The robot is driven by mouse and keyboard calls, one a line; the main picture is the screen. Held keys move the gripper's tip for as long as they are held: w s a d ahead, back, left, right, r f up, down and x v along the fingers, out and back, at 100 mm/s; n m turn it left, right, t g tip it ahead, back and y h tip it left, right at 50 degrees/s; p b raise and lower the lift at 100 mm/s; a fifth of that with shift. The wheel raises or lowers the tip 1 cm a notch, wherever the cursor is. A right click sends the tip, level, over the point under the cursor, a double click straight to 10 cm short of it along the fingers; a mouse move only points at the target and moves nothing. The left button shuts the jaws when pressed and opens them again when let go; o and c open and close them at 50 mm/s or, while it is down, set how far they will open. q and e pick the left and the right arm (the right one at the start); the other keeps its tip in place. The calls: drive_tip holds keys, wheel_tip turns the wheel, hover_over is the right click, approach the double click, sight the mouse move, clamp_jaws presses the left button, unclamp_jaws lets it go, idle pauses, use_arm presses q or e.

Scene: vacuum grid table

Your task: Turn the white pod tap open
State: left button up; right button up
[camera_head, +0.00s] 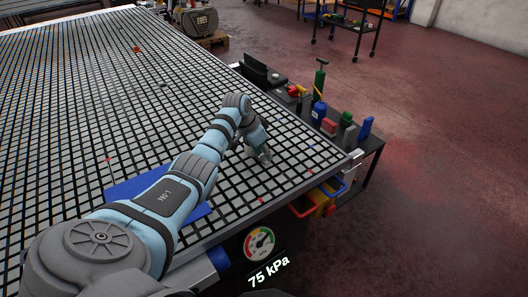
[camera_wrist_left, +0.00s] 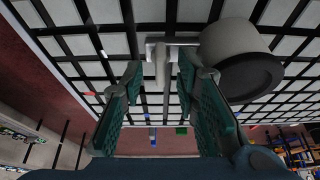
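The white pod (camera_wrist_left: 228,40), a round pale body with a dark rim, is at the upper right in the left wrist view. Its pale tap (camera_wrist_left: 160,62) sticks out to its left, with a crossbar and a short lever. My left gripper (camera_wrist_left: 160,72) is open, its green-padded fingers apart. The lever shows between the two fingertips, with a gap on its left side; I cannot tell whether the right finger touches it. In the head view my left gripper (camera_head: 264,156) is low over the grid table, and the pod is mostly hidden by the arm there. My right gripper is not in view.
The black grid table (camera_head: 80,90) is mostly clear. A blue sheet (camera_head: 130,187) lies under my left arm. A side shelf with bottles (camera_head: 318,112) and small tools runs along the table's right edge. A gauge (camera_head: 259,244) reads 75 kPa at the front.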

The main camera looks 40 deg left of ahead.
use_arm(q)
drive_tip(key=shift+c, duration=0.4)
clamp_jaws()
